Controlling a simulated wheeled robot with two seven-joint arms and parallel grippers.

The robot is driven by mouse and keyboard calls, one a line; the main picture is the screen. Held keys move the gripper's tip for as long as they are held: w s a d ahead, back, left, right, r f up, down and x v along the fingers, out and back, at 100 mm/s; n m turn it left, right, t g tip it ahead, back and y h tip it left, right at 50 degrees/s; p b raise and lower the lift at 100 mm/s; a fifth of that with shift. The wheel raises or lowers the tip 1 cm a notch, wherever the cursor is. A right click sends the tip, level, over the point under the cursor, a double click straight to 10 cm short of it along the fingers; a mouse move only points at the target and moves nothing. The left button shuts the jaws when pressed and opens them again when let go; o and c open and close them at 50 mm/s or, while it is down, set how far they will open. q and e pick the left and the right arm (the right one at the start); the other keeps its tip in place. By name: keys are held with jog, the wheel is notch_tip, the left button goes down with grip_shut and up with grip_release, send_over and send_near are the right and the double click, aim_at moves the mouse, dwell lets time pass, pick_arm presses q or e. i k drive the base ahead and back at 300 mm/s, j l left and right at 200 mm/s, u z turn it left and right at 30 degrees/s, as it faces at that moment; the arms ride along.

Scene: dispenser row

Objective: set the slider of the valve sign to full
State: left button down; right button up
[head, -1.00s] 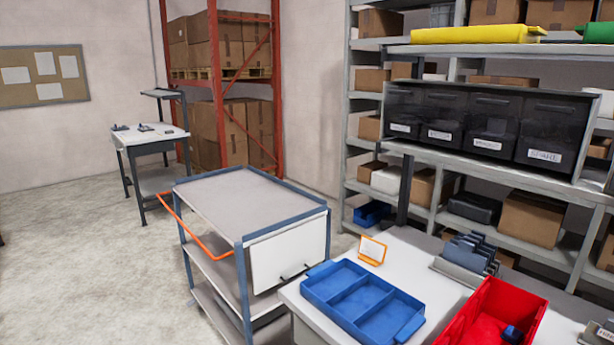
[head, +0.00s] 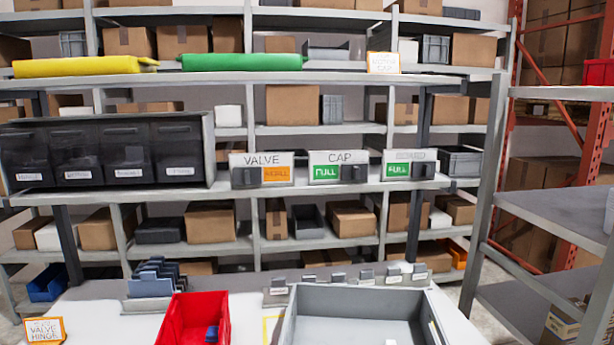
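The valve sign (head: 262,160) is a white plate labelled VALVE on the front edge of the shelf, left of two similar signs. Its dark slider (head: 246,177) sits at the left side, and an orange field, apparently reading REFILL, shows at the right. The CAP sign (head: 340,158) beside it has its dark slider (head: 352,173) at the right and a green FULL field at the left. The third sign (head: 410,157) also shows green FULL with its slider at the right; its label is too blurred to read. Neither of my grippers is in view.
Dark labelled bins (head: 105,150) stand left of the signs. Below, the table holds a red bin (head: 180,315), a grey tray (head: 360,300), a blue rack (head: 153,280) and an orange-framed card (head: 45,330). A grey shelf unit (head: 545,210) stands at right. Space before the signs looks clear.

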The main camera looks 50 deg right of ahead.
aim_at(246, 175)
jog(key=z, duration=1.15)
